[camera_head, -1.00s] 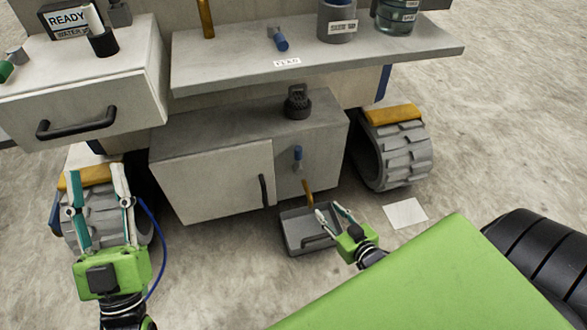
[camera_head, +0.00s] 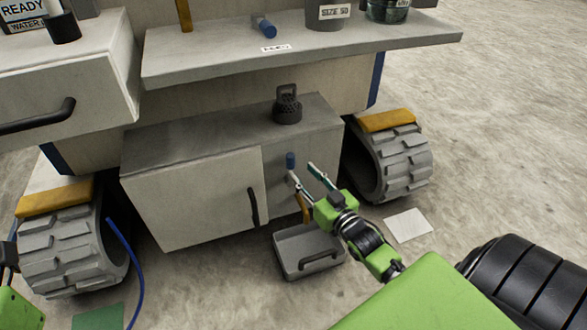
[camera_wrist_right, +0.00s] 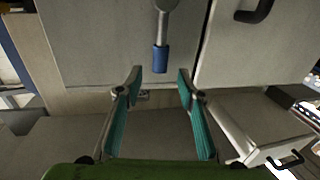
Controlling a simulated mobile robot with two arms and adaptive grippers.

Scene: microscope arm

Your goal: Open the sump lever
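The lever with a blue grip (camera_head: 290,160) is on the front panel of the low grey cabinet, right of its door. The right wrist view shows its blue grip (camera_wrist_right: 160,60) on a metal shaft. My right gripper (camera_head: 302,170) is open at the panel. In the right wrist view its fingertips (camera_wrist_right: 160,74) stand on either side of the line of the grip, with the grip's end just beyond them and no contact visible. A yellow handle (camera_head: 303,207) is lower on the panel, partly hidden by my right gripper.
A grey tray (camera_head: 285,258) lies on the floor below the panel. The cabinet door has a black handle (camera_head: 253,207). A dark cap (camera_head: 287,105) stands on the cabinet. A tracked wheel (camera_head: 395,160) and a white sheet (camera_head: 408,225) are to the right.

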